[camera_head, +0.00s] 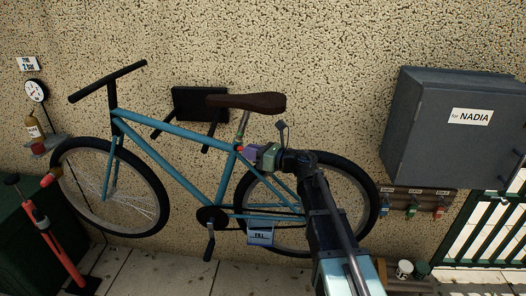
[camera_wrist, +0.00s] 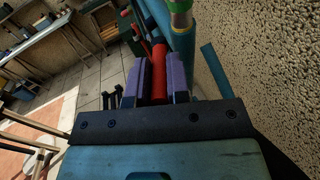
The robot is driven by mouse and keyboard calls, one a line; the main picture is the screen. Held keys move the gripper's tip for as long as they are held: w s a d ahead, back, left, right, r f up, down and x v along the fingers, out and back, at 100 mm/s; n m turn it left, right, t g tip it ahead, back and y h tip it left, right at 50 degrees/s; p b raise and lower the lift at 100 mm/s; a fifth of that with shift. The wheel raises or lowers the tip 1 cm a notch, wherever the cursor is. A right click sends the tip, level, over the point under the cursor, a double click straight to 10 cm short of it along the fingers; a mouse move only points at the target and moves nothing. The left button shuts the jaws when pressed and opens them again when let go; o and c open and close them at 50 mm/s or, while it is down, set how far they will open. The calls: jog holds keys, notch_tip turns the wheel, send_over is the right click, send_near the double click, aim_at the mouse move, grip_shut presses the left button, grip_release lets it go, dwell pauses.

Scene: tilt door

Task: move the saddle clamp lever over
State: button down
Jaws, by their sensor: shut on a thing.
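The saddle clamp lever is the red bar (camera_wrist: 158,72) in the wrist view, lying lengthwise between the two purple pads of my gripper (camera_wrist: 157,90). The pads are shut on it. In the head view my gripper (camera_head: 249,153) is at the top of the bicycle's seat tube, just below the brown saddle (camera_head: 250,103). Only a small red end of the lever (camera_head: 240,149) shows there; the rest is hidden by the pads. The teal bicycle (camera_head: 175,128) stands against the wall. A green ring (camera_wrist: 180,6) shows on the seat post at the top of the wrist view.
A grey box labelled "for NADIA" (camera_head: 445,130) is on the wall at right, above small hooks with coloured items. A black wall bracket (camera_head: 190,103) is behind the bicycle. A red floor pump (camera_head: 58,250) stands at left. A blue "FILL" container (camera_head: 260,233) hangs low on the bicycle.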

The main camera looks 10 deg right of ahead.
dwell(0.3)
jog(key=c, duration=1.1)
grip_release()
jog(key=v, duration=1)
jog(key=shift+d, duration=0.3)
